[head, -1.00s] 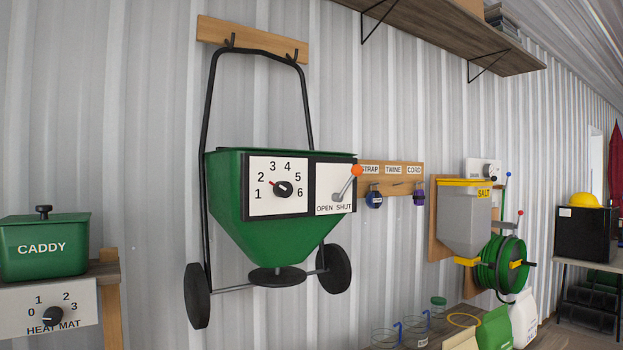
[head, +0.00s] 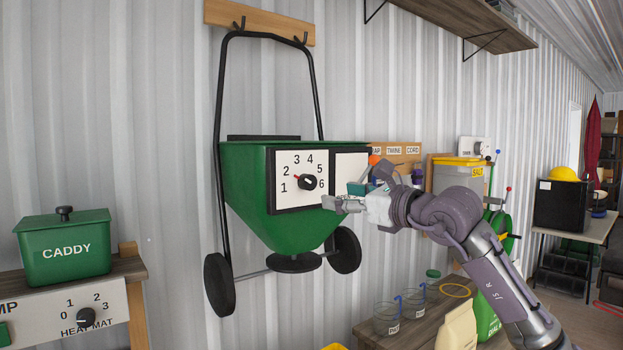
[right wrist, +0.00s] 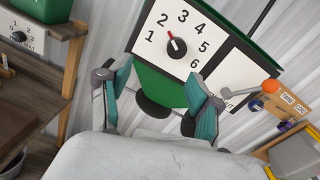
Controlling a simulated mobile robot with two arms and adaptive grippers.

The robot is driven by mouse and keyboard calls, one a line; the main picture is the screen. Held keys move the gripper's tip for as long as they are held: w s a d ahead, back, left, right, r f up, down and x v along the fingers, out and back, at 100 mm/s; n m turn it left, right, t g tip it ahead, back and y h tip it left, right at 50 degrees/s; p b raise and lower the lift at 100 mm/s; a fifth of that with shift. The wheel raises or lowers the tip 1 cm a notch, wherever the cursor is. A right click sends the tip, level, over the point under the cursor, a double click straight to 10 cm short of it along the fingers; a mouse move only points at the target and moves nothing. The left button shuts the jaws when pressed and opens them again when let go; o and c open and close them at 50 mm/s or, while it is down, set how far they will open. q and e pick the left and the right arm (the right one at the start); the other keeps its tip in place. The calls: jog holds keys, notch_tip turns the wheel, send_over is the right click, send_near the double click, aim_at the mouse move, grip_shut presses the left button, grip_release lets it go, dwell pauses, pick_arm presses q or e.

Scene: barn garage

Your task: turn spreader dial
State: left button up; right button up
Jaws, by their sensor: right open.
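The green spreader (head: 246,182) hangs on the wall, with a black dial (head: 308,182) on its white numbered panel. The dial's red mark points to about 2. In the right wrist view the dial (right wrist: 177,47) is unobstructed, beyond the fingertips and toward the top. My right gripper (head: 342,195) is open and empty, in front of the spreader's right part and to the lower right of the dial, apart from it. Its two teal-padded fingers (right wrist: 158,78) are spread in the right wrist view. My left gripper is not in view.
The orange-tipped OPEN/SHUT lever (head: 373,160) is close to my right gripper, its panel partly hidden behind it. The green caddy (head: 64,249) and heat mat dial (head: 86,317) stand at left. Jars (head: 388,318) stand on a bench below right.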

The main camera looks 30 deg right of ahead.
aim_at(311, 182)
jog(key=shift+h, duration=0.6)
jog(key=w+p, duration=0.2)
jog(key=w, duration=0.2)
jog(key=w+r+p, duration=0.1)
jog(key=w+p, duration=0.2)
jog(key=w, duration=0.1)
jog(key=w+d+p, duration=0.1)
jog(key=w+p, duration=0.1)
jog(key=w, duration=0.2)
jog(key=shift+r+p, duration=0.25)
jog(key=shift+p, duration=0.1)
jog(key=shift+w+f, duration=0.15)
jog(key=shift+w, duration=0.4)
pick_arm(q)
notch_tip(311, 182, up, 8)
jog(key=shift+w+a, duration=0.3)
